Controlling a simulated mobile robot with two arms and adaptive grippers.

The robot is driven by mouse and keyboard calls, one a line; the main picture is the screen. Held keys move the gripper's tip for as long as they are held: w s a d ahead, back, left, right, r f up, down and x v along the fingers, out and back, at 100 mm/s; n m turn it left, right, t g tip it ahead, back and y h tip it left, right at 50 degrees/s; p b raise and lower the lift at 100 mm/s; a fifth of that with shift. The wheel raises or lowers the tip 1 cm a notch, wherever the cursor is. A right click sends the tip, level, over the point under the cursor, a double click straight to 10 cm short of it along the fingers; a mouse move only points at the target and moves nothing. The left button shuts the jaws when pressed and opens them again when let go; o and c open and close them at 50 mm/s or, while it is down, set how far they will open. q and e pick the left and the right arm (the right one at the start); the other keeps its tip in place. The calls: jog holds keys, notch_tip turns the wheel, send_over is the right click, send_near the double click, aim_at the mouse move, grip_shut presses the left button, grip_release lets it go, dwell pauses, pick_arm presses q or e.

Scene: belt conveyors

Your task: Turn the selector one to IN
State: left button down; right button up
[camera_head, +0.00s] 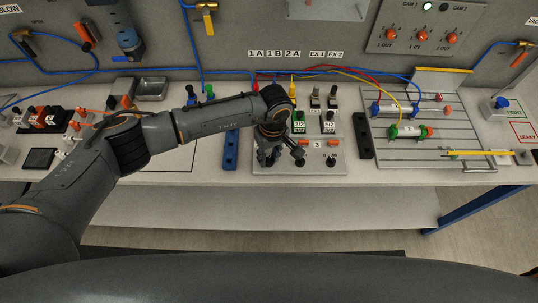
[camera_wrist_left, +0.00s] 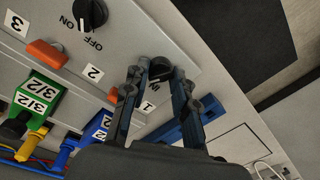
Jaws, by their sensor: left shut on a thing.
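A light grey control panel (camera_head: 345,168) stands on the bench below my left gripper (camera_head: 281,158). In the left wrist view, the black round selector knob (camera_wrist_left: 160,68) near the label 1 lies between the fingertips of my left gripper (camera_wrist_left: 160,76), which is shut on it. Its pointer direction is not clear. In the head view this knob is hidden behind the gripper. Another black selector knob (camera_wrist_left: 90,13), marked ON and OFF, sits further along the panel, near an orange lamp (camera_wrist_left: 47,53). My right gripper is not in view.
A blue rail (camera_head: 231,150) lies to the left. The grooved plate with cylinders (camera_head: 425,150) is to the right.

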pick_arm(q)
jog(key=shift+f+n+b, duration=0.15)
jog(key=shift+n+b, duration=0.35)
jog(key=shift+b, duration=0.05)
jog(key=n+b, duration=0.6)
jog(key=b, duration=0.1)
jog(key=shift+f+n+b, duration=0.1)
jog(key=shift+n+b, duration=0.2)
jog(key=shift+b, duration=0.1)
jog(key=shift+a+r+n+h+b, duration=0.1)
jog(key=shift+r+n+h+b, duration=0.05)
jog(key=shift+n+b, duration=0.85)
jog(key=shift+r+n+h+b, duration=0.1)
jog(key=shift+n+h+b, duration=0.05)
jog(key=shift+n+b, duration=0.85)
jog(key=c, duration=1.1)
grip_release()
jog(key=r, duration=1.2)
jog(key=shift+w, duration=0.4)
